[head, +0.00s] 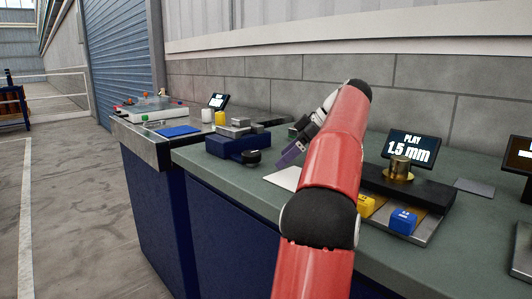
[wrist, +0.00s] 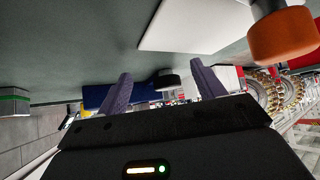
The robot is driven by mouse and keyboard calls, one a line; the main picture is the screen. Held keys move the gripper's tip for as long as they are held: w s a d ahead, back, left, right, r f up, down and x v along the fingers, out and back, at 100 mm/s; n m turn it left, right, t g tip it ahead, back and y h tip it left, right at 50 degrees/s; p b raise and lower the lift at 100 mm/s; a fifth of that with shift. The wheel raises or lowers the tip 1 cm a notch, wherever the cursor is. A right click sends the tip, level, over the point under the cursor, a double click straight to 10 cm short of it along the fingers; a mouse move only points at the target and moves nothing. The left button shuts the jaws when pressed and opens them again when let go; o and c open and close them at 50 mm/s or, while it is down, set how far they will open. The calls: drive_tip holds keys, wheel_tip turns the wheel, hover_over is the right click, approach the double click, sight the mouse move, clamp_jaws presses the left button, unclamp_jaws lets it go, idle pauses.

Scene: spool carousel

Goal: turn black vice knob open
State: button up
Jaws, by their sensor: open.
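The blue vice (head: 226,145) sits on the green bench top left of my arm, with grey metal jaws on top. Its black knob (head: 252,156) sticks out at the vice's right front side. My gripper (head: 288,155) is right of the knob, apart from it, with purple fingers pointing down and left. In the wrist view, which looks upside down, the two purple fingers (wrist: 161,70) are spread and empty. The black knob (wrist: 167,79) shows between them, some distance beyond the tips, with the blue vice (wrist: 98,97) behind it.
A white sheet (head: 283,178) lies on the bench below my gripper. A brass cylinder (head: 400,168), a yellow block (head: 367,205) and a blue block (head: 403,221) stand right of my arm, near a "PLAY 1.5 mm" display (head: 412,148). An orange-ended cylinder (wrist: 284,36) shows in the wrist view.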

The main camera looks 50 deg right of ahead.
drive_tip(key=shift+s+d, duration=0.45)
drive_tip(key=shift+s, duration=0.35)
drive_tip(key=shift+s+d, duration=0.4)
drive_tip(key=shift+s, duration=0.35)
